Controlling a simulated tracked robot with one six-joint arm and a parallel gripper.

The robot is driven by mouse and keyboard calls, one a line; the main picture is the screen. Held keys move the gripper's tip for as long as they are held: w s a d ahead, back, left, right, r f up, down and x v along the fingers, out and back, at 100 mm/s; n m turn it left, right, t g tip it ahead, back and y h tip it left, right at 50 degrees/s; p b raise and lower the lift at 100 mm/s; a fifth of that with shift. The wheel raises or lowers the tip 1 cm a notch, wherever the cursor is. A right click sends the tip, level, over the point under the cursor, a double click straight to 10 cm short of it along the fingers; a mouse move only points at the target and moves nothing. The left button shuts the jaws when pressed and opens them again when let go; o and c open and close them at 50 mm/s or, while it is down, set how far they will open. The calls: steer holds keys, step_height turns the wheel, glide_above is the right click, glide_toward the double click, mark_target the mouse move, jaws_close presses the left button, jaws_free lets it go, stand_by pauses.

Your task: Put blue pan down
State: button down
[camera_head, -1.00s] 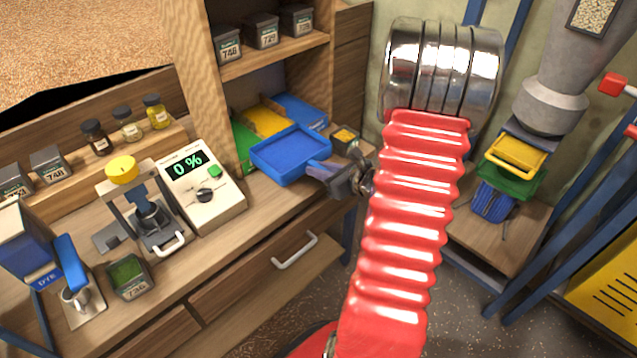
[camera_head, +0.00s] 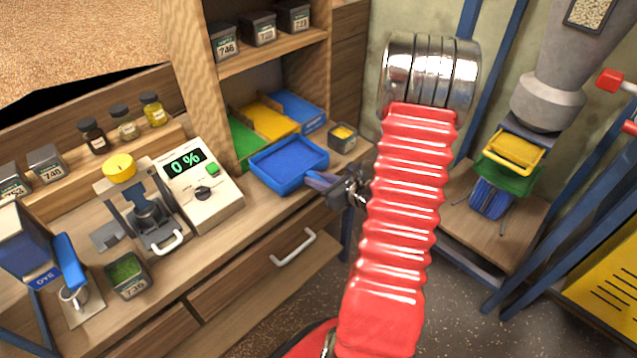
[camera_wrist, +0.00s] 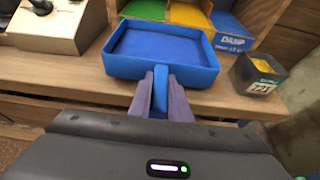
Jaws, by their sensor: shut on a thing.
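The blue pan (camera_head: 289,163) is a shallow rectangular tray at the right part of the wooden workbench (camera_head: 215,246). It also shows in the wrist view (camera_wrist: 160,56), level, with its handle pointing toward me. My gripper (camera_head: 322,183) is shut on the handle, and its fingers sit on both sides of it in the wrist view (camera_wrist: 161,95). The pan is at or very near the bench top; I cannot tell whether its underside touches. The fingers hide part of the handle.
Green, yellow and blue trays (camera_head: 270,122) lie behind the pan under a shelf. A small tin with yellow contents (camera_head: 342,137) stands right of the pan. A meter reading 0 % (camera_head: 197,185) stands to its left. The bench's front edge is close to my gripper.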

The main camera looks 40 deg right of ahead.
steer(key=shift+f, duration=0.8)
steer(key=c, duration=1.6)
jaws_free()
steer(key=shift+c, duration=0.2)
steer(key=v, duration=1.2)
